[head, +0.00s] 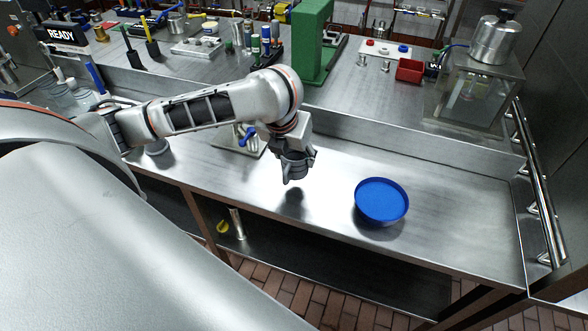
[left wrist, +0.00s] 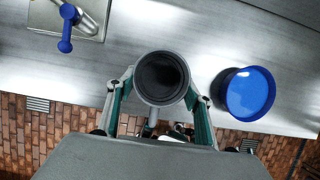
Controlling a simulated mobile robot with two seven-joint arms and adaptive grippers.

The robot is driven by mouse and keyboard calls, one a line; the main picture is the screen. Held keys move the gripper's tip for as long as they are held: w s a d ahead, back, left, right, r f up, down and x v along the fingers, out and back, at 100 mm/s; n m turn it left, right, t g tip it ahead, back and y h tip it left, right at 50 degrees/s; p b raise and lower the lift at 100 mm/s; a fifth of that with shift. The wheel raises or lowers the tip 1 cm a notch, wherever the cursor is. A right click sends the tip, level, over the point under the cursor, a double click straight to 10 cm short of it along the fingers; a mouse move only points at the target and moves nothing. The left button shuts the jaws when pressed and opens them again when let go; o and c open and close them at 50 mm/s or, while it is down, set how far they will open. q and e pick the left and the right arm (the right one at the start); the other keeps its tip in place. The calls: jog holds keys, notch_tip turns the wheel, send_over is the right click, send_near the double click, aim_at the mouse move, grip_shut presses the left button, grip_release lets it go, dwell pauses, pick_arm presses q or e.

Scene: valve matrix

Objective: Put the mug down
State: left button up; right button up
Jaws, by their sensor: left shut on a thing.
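The mug is dark grey with a round rim and a dark inside, and it shows in the left wrist view (left wrist: 161,78) between the fingers. My left gripper (left wrist: 160,100) is shut on it. In the head view the mug (head: 295,168) hangs below the wrist of my left arm, partly hidden by the gripper. It is above the front part of the steel counter (head: 330,230), and a dark shadow lies on the counter below it. My right gripper is not in view.
A blue bowl (head: 381,200) stands on the counter to the right of the mug. A plate with a blue-handled valve (head: 247,137) is behind to the left. The counter's front edge is close. Bare counter lies between mug and bowl.

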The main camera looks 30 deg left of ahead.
aim_at(294, 168)
pick_arm(q)
jog(key=shift+f, duration=2.8)
jog(key=o, duration=1)
jog(key=shift+s+r, duration=0.1)
jog(key=shift+r, duration=0.35)
jog(key=v, duration=0.9)
jog(key=shift+s+r, duration=0.2)
jog(key=shift+r, duration=0.15)
jog(key=shift+s+d+r, duration=0.15)
jog(key=shift+s+r, duration=0.2)
jog(key=shift+r, duration=0.25)
